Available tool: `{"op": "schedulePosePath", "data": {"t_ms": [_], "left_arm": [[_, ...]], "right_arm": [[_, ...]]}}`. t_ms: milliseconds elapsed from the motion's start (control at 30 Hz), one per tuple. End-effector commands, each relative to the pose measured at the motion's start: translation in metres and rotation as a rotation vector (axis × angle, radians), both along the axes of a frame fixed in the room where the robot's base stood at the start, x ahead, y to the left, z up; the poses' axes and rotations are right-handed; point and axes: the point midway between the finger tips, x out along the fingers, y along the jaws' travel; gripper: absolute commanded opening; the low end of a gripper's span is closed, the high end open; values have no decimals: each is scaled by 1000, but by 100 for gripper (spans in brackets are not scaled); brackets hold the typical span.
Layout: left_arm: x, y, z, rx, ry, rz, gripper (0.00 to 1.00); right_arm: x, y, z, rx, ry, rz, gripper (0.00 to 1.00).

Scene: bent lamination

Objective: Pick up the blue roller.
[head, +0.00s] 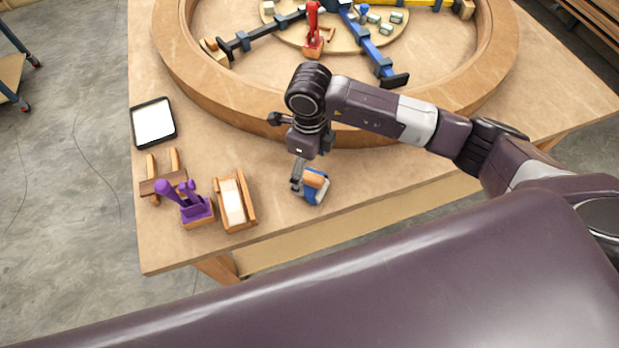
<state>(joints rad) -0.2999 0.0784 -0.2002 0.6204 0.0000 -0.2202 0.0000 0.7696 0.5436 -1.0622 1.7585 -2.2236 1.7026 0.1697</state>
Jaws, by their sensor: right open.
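The blue roller (315,189), a small blue piece with an orange-brown top and a pale part, is on the table near its front edge. My right gripper (304,178) points down at it from above. One grey finger shows at the roller's left side; the other finger is hidden or cannot be made out. The right gripper is open. I cannot tell whether a finger touches the roller. My left gripper is not in view.
Left of the roller stand a wooden tray with a pale inside (233,203), a purple tool (188,204) on a wooden block, a wooden rack (162,182) and a black-rimmed white tray (153,122). A large curved wooden ring (225,105) lies behind, with red, blue and black clamps inside.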

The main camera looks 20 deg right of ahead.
Motion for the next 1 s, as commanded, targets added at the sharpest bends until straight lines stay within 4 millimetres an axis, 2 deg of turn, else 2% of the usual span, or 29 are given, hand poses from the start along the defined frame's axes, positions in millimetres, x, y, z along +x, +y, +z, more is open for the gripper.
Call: {"op": "schedulePosePath", "data": {"t_ms": [100, 300, 600, 1000], "left_arm": [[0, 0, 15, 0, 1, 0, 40], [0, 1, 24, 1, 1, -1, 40], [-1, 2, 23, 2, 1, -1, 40], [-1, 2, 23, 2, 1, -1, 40]], "right_arm": [[0, 0, -12, 1, 5, -1, 80], [1, 1, -39, 1, 3, -1, 80], [2, 1, -46, 2, -1, 1, 80], [2, 1, -45, 2, -1, 0, 37]]}}
